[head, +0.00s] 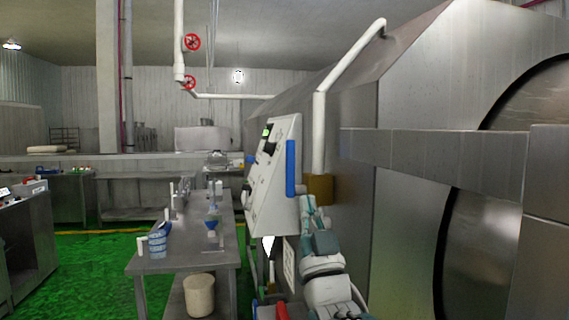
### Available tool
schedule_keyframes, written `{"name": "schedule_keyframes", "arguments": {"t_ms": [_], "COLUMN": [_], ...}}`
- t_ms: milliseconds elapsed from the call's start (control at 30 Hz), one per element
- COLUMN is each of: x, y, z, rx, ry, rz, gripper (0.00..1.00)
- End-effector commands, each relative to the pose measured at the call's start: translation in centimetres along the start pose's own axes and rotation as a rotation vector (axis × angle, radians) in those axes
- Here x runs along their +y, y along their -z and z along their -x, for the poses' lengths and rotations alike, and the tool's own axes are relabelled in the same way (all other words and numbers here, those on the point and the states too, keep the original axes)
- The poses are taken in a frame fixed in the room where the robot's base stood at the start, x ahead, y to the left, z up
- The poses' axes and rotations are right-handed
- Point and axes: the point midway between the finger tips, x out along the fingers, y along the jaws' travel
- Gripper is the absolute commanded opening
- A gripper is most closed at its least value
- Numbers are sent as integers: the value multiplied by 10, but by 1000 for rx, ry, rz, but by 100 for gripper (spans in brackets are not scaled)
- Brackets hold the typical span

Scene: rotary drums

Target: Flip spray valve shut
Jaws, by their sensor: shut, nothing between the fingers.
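A brass-coloured valve body (319,188) sits at the lower end of a white pipe (319,130) on the side of the large steel drum machine. A long blue handle (291,167) stands upright just left of it, in front of the white control panel (268,185). I cannot tell exactly how the handle joins the valve. My gripper (308,203) is right below the valve and the lower end of the handle. It is shut and empty. Whether it touches either one is not clear. My arm comes up from the bottom edge and hides what lies behind it.
The steel drum machine (405,210) fills the right side. A metal table (185,245) with blue-and-white cups (157,245) and bottles stands left. A beige bucket (199,295) is under it. Red valve wheels (192,42) are on a pipe high up. Green floor (80,270) is clear at left.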

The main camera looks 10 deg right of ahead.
Motion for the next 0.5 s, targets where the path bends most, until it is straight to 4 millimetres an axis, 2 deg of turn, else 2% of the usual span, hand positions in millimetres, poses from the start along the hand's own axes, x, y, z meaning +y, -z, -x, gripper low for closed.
{"name": "schedule_keyframes", "arguments": {"t_ms": [500], "x": [0], "y": [-1], "z": [-86], "rx": [-1], "ry": [0], "rz": [0], "gripper": [0]}}
